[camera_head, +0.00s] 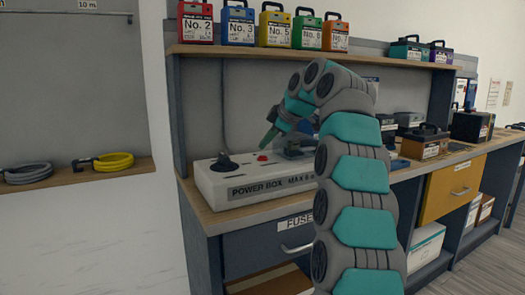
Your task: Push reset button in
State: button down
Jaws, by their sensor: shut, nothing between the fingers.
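A white power box (212,180) labelled "POWER BOX" lies on the wooden workbench. A small red button (262,157) stands on its top face, right of a black plug or knob (223,163). My arm reaches in from the lower right and bends over the box. My gripper (268,139) is shut, with its teal fingertips just above and slightly right of the red button. I cannot tell whether the tips touch the button. My arm hides the right end of the box and part of its label.
Numbered battery-like boxes (238,24) stand on the shelf above. A black-and-orange case (425,143) and other boxes sit right on the bench. An orange drawer (452,190) is below. Coiled cables, one yellow (112,162), lie on the left ledge.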

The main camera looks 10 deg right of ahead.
aim_at(266, 161)
jog(key=shift+r, duration=0.2)
notch_tip(266, 161, up, 5)
jog(key=p, duration=0.4)
jog(key=shift+f, duration=0.15)
dwell(0.8)
